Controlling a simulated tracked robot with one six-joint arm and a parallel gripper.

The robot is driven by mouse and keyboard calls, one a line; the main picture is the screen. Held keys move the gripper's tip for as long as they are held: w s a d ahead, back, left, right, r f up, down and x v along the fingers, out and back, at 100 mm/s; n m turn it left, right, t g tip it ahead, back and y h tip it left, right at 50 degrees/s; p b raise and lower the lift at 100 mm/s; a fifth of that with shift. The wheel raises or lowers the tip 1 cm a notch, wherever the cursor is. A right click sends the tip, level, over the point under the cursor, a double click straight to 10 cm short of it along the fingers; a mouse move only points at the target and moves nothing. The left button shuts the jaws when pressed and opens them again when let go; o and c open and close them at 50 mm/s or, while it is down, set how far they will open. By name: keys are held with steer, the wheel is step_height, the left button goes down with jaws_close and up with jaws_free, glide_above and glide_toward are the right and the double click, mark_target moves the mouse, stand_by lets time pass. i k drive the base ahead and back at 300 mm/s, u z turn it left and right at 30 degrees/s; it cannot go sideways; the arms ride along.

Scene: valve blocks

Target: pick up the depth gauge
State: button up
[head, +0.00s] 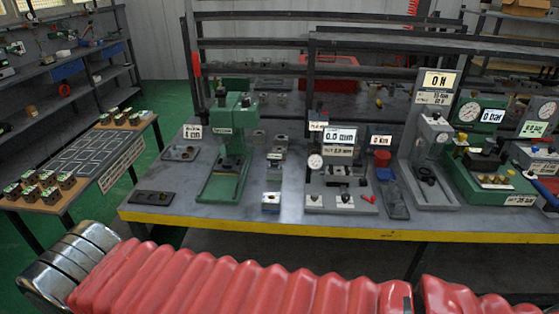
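I cannot tell for sure which thing is the depth gauge. A grey station (340,198) on the workbench (290,215) has a display reading "0.0 mm" (341,136). A small round dial (315,161) stands on the left of this station, and dark parts lie in its middle. Small red pieces (369,198) lie at its front right. My red ribbed arm cover crosses the bottom of the head view. My gripper is not in view.
A green press (229,150) stands left of the station. A red-capped part (382,165) and a grey "0 N" stand (430,160) are to its right, then a green "0 bar" rig (490,175). A side table (85,165) holds small valve blocks at left. Green floor is open between.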

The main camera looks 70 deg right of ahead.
mark_target(274, 158)
steer(key=z, duration=0.4)
steer(key=i, duration=0.6)
steer(key=z, duration=0.8)
steer(key=i, duration=0.65)
steer(key=z, duration=0.35)
